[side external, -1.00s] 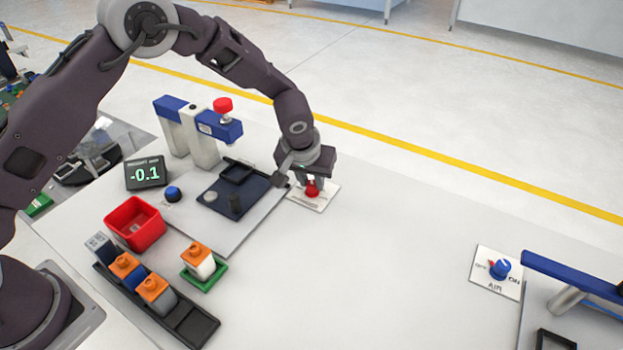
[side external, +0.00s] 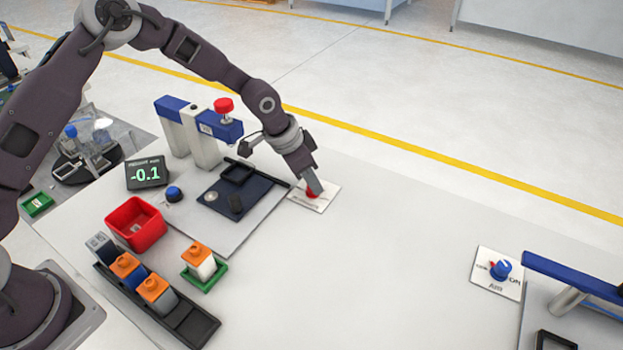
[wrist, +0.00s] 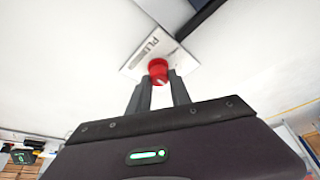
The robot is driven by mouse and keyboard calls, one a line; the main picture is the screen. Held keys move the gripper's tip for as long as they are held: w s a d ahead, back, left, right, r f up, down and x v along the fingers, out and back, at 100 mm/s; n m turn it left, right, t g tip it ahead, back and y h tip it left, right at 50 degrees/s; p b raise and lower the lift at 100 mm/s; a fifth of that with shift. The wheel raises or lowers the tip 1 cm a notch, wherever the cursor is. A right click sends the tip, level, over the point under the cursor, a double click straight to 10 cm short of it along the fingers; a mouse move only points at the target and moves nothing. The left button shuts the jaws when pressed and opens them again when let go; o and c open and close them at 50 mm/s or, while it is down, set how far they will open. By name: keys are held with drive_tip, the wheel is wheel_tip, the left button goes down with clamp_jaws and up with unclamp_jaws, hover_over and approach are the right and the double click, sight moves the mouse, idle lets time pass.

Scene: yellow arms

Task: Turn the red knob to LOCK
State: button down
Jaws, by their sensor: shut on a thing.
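The red knob (side external: 312,193) stands on a white label plate (side external: 322,203) on the table, to the right of the dark fixture. My gripper (side external: 315,188) reaches down over it and covers most of it in the side view. In the wrist view my gripper (wrist: 159,84) has its two fingers on either side of the red knob (wrist: 158,69), shut on it. A pale mark shows on the knob's face. Some printed letters show on the plate (wrist: 140,58), but the LOCK mark cannot be read.
A press with a blue top and red button (side external: 223,105) stands left of the knob. A display reading -0.1 (side external: 146,173), a red bin (side external: 135,224) and a black rack (side external: 185,318) are further left. A blue AIR knob (side external: 500,269) is at right. The middle of the table is clear.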

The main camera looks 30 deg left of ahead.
drive_tip(key=m+g+h, duration=0.1)
drive_tip(key=m, duration=0.3)
drive_tip(key=shift+a, duration=0.1)
drive_tip(key=shift+w+m+g+h, duration=0.15)
drive_tip(key=shift+m+g, duration=0.25)
drive_tip(key=shift+m, duration=0.5)
drive_tip(key=shift+s+m+g+h, duration=0.15)
drive_tip(key=shift+m+g, duration=0.25)
drive_tip(key=shift+m, duration=0.5)
drive_tip(key=shift+w+m, duration=0.1)
drive_tip(key=shift+m, duration=0.2)
drive_tip(key=c, duration=1.2)
unclamp_jaws()
drive_tip(key=shift+r, duration=0.1)
drive_tip(key=v, duration=0.7)
drive_tip(key=shift+a, duration=0.1)
